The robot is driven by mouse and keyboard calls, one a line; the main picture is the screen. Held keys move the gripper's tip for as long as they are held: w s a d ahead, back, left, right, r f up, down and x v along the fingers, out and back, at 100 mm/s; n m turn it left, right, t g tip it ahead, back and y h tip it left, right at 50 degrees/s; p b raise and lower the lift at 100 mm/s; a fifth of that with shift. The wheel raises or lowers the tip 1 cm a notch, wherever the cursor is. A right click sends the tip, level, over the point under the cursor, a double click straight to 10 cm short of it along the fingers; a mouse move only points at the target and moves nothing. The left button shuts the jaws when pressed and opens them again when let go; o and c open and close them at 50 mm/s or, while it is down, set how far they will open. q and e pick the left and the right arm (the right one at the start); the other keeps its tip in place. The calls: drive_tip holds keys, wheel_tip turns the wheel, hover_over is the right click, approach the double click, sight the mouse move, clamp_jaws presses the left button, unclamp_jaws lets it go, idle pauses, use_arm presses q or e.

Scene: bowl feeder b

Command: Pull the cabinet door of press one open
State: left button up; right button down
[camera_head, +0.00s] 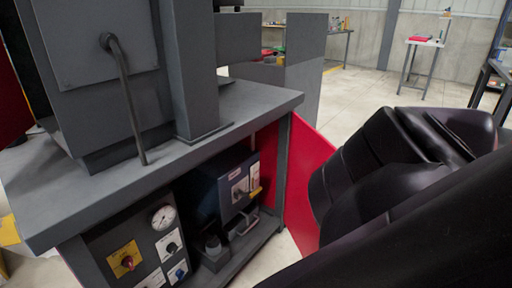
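The press (160,150) is a dark grey machine with a thick tabletop, at the left and middle of the head view. Its front below the top is open, and the inside of the cabinet shows. A red cabinet door (303,190) stands swung out at the right of this opening, beside a grey post. My black right arm covers the door's right part, so its outer edge and any handle are hidden. Neither of my grippers is in the picture, so I cannot tell whether one touches the door.
In the cabinet are a blue-grey box (231,187), a round gauge (163,217) and a yellow switch plate (124,259). A bent grey lever (124,90) rises above the press top. Behind are open floor (345,98) and a small white table (424,42).

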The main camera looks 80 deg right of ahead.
drive_tip(key=shift+d+r, duration=0.2)
drive_tip(key=shift+d, duration=0.05)
drive_tip(key=c, duration=1.2)
unclamp_jaws()
use_arm(q)
drive_tip(key=shift+s, duration=0.25)
use_arm(e)
drive_tip(key=shift+o, duration=0.3)
drive_tip(key=shift+a, duration=0.1)
use_arm(q)
drive_tip(key=shift+d+r+m+g+p, duration=0.1)
drive_tip(key=shift+d+m+g+p, duration=0.2)
drive_tip(key=shift+g+p, duration=1)
drive_tip(key=shift+d+r+m+g+p, duration=0.1)
drive_tip(key=shift+d+m+g+p, duration=0.15)
drive_tip(key=shift+p, duration=2)
use_arm(e)
wheel_tip(320, 180, up, 20)
use_arm(q)
drive_tip(key=shift+f, duration=0.1)
use_arm(e)
drive_tip(key=shift+c, duration=0.2)
